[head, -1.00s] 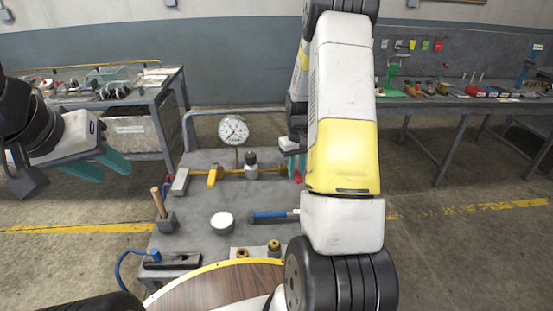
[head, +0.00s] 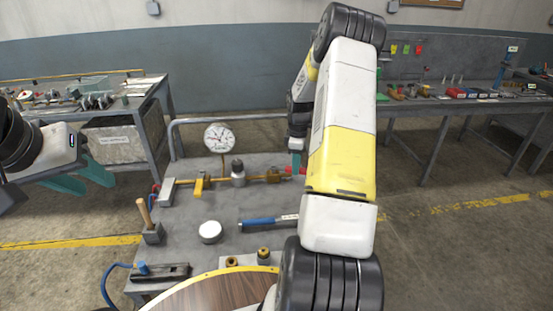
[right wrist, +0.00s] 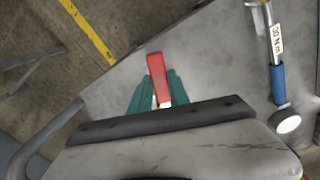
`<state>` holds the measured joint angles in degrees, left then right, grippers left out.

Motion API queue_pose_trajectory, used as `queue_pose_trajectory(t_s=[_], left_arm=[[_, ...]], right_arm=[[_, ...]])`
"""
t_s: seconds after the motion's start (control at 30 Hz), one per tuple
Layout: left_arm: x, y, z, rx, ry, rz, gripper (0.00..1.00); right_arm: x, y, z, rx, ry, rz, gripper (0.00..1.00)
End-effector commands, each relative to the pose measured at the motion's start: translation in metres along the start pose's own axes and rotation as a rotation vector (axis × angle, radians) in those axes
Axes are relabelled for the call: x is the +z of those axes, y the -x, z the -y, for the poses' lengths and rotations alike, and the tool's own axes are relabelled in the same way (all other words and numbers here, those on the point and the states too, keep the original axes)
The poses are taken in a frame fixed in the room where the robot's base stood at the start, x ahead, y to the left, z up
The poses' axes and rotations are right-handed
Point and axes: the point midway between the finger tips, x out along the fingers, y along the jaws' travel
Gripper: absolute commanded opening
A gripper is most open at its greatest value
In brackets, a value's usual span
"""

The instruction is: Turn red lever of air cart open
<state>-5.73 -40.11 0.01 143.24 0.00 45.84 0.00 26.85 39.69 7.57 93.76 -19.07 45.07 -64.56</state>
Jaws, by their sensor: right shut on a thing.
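The air cart (head: 200,255) stands in front of me with a round gauge (head: 219,138) and a brass pipe with a yellow lever (head: 198,187). The red lever (right wrist: 157,78) lies between the teal fingers of my right gripper (right wrist: 160,95) in the right wrist view, and the gripper is shut on it. In the head view, my right gripper (head: 296,161) is at the right end of the pipe, and only a little red shows there. My arm hides part of this area. My left gripper (head: 84,178) is open and empty, left of the cart.
On the cart top are a blue-handled tool (head: 262,222), a white round cap (head: 210,231), a wooden-handled tool (head: 145,213) and brass fittings (head: 263,255). A cart rail (head: 225,117) runs behind. Workbenches stand at the back left and right (head: 480,105). Floor right of the cart is clear.

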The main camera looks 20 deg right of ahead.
Motion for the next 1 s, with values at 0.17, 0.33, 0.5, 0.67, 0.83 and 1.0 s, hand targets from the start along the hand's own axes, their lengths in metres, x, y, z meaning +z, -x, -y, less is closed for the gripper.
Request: queue_pose_trajectory(t_s=[0.17, 0.33, 0.5, 0.67, 0.83, 1.0], left_arm=[[0.000, 0.000, 0.000, 0.000, 0.000, 0.000, 0.36], [0.000, 0.000, 0.000, 0.000, 0.000, 0.000, 0.36], [0.000, 0.000, 0.000, 0.000, 0.000, 0.000, 0.36], [0.000, 0.000, 0.000, 0.000, 0.000, 0.000, 0.36], [0.000, 0.000, 0.000, 0.000, 0.000, 0.000, 0.36], [0.000, 0.000, 0.000, 0.000, 0.000, 0.000, 0.36]], right_arm=[[-0.001, 0.000, -0.013, 0.003, 0.135, -0.001, 0.00], [-0.002, 0.001, -0.021, 0.003, 0.235, 0.000, 0.00], [-0.004, 0.000, -0.026, 0.002, 0.300, 0.000, 0.00], [-0.005, 0.001, -0.029, 0.002, 0.332, -0.001, 0.00], [-0.005, 0.001, -0.030, 0.003, 0.344, 0.000, 0.00], [-0.005, 0.001, -0.030, 0.005, 0.345, 0.000, 0.00]])
